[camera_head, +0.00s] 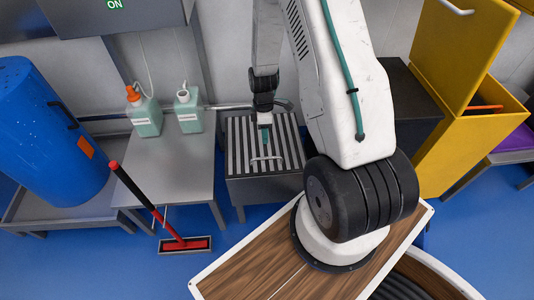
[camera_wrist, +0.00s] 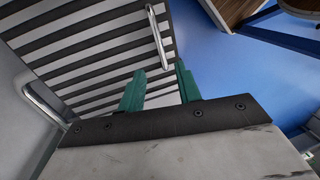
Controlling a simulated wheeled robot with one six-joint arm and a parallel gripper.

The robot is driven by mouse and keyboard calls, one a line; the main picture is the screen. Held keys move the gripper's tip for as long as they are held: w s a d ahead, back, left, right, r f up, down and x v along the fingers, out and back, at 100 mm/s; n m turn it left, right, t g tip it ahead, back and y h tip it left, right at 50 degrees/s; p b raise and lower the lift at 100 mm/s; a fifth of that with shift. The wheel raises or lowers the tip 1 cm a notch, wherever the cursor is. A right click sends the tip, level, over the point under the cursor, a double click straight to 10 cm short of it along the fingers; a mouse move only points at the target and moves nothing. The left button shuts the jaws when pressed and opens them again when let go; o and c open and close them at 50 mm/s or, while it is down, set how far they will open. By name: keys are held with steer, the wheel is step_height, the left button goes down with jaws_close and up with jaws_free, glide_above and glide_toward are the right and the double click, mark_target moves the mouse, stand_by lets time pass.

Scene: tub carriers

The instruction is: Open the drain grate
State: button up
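The drain grate (camera_head: 240,145) is a panel of light metal slats lying flat on top of a dark grey sink-like stand. It also fills the upper left of the wrist view (camera_wrist: 85,62). A light metal bar handle (camera_head: 266,160) runs across the grate; in the wrist view the handle (camera_wrist: 157,38) stands just beyond the fingertips. My gripper (camera_head: 266,140) hangs above the grate, close to the handle. In the wrist view its two green fingers (camera_wrist: 160,68) are apart with nothing between them. Whether a finger touches the handle cannot be told.
A grey table (camera_head: 172,165) with two bottles stands left of the grate, and a red squeegee (camera_head: 185,244) leans before it. A dark box (camera_head: 412,105) and an open yellow bin (camera_head: 460,135) stand right. A metal pipe (camera_head: 228,106) runs behind the grate.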

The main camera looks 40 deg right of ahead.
steer(key=f, duration=0.3)
steer(key=s+f, duration=0.1)
steer(key=f, duration=0.6)
steer(key=shift+s+a, duration=0.2)
steer(key=shift+s, duration=0.2)
jaws_close()
